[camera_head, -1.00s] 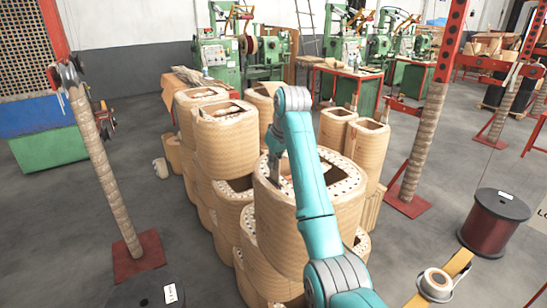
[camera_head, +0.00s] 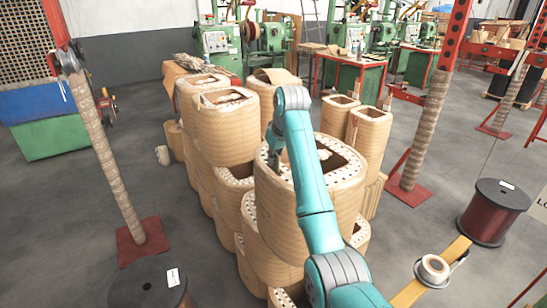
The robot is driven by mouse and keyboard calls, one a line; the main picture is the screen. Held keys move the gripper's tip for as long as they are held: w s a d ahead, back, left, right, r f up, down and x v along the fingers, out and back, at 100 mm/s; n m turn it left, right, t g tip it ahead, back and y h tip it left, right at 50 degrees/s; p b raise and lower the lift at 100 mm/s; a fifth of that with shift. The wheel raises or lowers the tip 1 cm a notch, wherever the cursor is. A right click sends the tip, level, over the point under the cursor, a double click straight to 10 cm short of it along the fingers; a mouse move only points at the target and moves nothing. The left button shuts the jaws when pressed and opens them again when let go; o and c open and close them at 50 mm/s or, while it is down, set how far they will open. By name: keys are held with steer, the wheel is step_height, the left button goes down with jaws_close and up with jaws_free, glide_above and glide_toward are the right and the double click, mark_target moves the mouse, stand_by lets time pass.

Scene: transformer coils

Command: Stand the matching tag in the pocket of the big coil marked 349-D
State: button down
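A big tan coil (camera_head: 266,205) stands upright in front, with a ring of dotted pale insulation around a dark opening on top. My teal arm crosses in front of it and hides part of the coil. My gripper (camera_head: 274,160) is small and dark, pointing down over the left part of this coil's top. Its fingertips are too small and too covered to tell whether they are open or hold anything. I cannot make out the tag, and no marking 349-D is readable on any coil.
Several tan coils (camera_head: 224,130) crowd behind and left of the big coil. Wire spools stand at the lower left (camera_head: 150,289) and right (camera_head: 493,212), both with white labels. Red-based posts (camera_head: 143,240) flank the coils. Grey floor is open on both sides.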

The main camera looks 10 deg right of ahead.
steer(key=c, duration=1.2)
jaws_free()
steer(key=shift+c, duration=0.2)
step_height(320, 180, up, 10)
